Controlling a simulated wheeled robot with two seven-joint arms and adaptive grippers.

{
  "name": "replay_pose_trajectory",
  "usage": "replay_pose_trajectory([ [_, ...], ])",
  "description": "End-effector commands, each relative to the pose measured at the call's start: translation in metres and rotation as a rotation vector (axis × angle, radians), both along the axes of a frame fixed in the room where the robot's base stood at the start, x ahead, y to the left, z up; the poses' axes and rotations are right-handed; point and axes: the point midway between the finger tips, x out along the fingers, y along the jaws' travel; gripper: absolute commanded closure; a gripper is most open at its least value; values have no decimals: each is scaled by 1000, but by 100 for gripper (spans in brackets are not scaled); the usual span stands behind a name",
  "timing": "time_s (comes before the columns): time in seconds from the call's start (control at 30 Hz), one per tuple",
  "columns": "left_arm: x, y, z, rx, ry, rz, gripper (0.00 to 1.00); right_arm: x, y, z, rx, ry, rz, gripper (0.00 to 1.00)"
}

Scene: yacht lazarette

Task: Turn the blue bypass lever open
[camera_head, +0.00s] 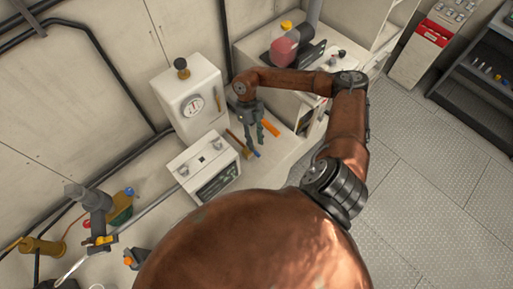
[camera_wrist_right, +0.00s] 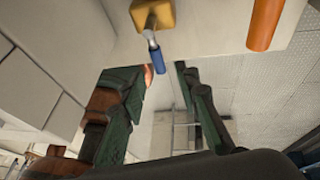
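The blue bypass lever shows in the right wrist view as a short blue handle (camera_wrist_right: 158,60) on a metal stem. The stem comes from a yellow valve body (camera_wrist_right: 152,14). In the head view its blue tip (camera_head: 257,154) shows just below my right gripper (camera_head: 254,140). My right gripper is open, its two dark fingers (camera_wrist_right: 160,78) apart. In the wrist view the handle lies in the gap between the fingertips, with no clear contact. The valve body is mostly hidden in the head view.
An orange cylinder (camera_head: 270,128) is close to the right of the gripper. A white box with a gauge (camera_head: 194,104) and a lower white box with a panel (camera_head: 207,168) stand to the left. Pipes and a blue knob (camera_head: 129,191) are farther left.

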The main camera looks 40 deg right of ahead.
Motion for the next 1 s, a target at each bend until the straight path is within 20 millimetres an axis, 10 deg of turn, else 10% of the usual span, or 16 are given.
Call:
replay_pose_trajectory([
  [0.4,1,-1,0,-1,-1,0,60,28,-14,65,-1,-1,-1,70],
  [1.0,1,-1,0,-1,-1,-1,60,30,-15,71,-1,1,0,70],
])
